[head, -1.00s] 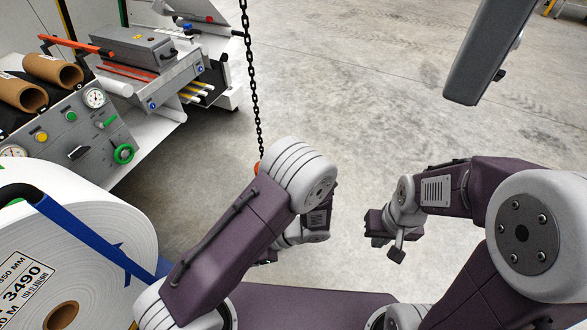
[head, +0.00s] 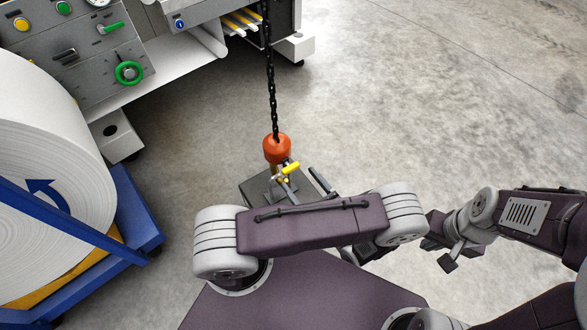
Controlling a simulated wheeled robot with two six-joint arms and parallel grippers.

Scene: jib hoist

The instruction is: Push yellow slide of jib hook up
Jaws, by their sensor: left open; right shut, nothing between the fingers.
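The orange-red hook block (head: 277,148) hangs on the black chain (head: 271,85) in the middle of the head view. Just below it is the small yellow slide (head: 290,169), beside grey metal parts of the hook. The lower part of the hook is hidden behind my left arm. My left gripper (head: 306,184) is open and partly hidden by that arm. Its visible part is just right of and below the slide; I cannot tell whether they touch. My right gripper (head: 449,262) is shut and empty, well to the right of the hook.
A machine with a control panel (head: 82,45) stands at the upper left. A large white roll (head: 50,150) on a blue stand (head: 135,215) is at the left. The concrete floor at the upper right is clear.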

